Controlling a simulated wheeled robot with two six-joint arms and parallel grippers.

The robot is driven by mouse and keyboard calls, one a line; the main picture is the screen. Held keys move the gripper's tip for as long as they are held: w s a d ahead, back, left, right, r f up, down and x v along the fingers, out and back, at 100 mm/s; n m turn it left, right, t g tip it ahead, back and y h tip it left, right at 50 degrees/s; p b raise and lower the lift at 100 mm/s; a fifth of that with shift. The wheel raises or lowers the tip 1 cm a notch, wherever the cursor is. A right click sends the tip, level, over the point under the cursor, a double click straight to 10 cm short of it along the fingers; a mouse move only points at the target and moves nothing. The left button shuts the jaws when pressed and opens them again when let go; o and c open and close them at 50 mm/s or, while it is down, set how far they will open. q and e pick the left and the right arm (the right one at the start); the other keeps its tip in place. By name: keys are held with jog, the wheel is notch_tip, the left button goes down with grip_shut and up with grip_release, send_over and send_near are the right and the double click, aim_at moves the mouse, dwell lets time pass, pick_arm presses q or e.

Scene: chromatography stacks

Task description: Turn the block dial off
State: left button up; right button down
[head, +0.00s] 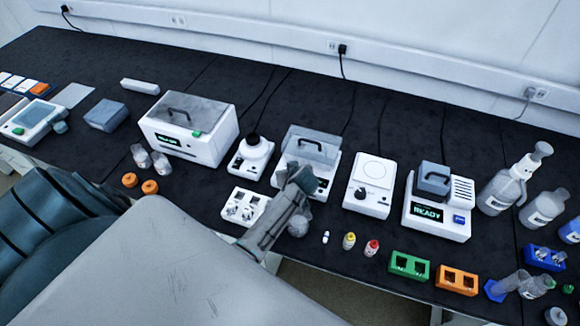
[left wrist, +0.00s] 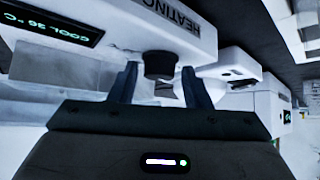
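The heating block (head: 325,165) is a white unit with a clear hinged lid, standing mid-table in the head view. In the left wrist view its white front (left wrist: 130,22) carries "HEATING" lettering and a display (left wrist: 52,22) reading "COOL 36 °C". The block dial (left wrist: 160,66) is a short black knob on that front. My left gripper (head: 300,178) is at the front of the block and hides the dial in the head view. In the left wrist view its open fingers (left wrist: 160,84) stand on either side of the dial, with small gaps visible. My right gripper is not in view.
A white unit with a black knob (head: 367,190) stands just right of the block. A white unit with a black-topped dome (head: 251,155) is close on the left. A white tube rack (head: 245,205) and small capped vials (head: 349,241) lie in front.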

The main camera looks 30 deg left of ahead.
pick_arm(q)
jog(key=shift+o, duration=0.4)
jog(key=shift+r, duration=0.15)
jog(key=b+v, duration=0.3)
jog(key=v, duration=0.7)
jog(key=shift+d+r, duration=0.25)
jog(key=shift+s, duration=0.15)
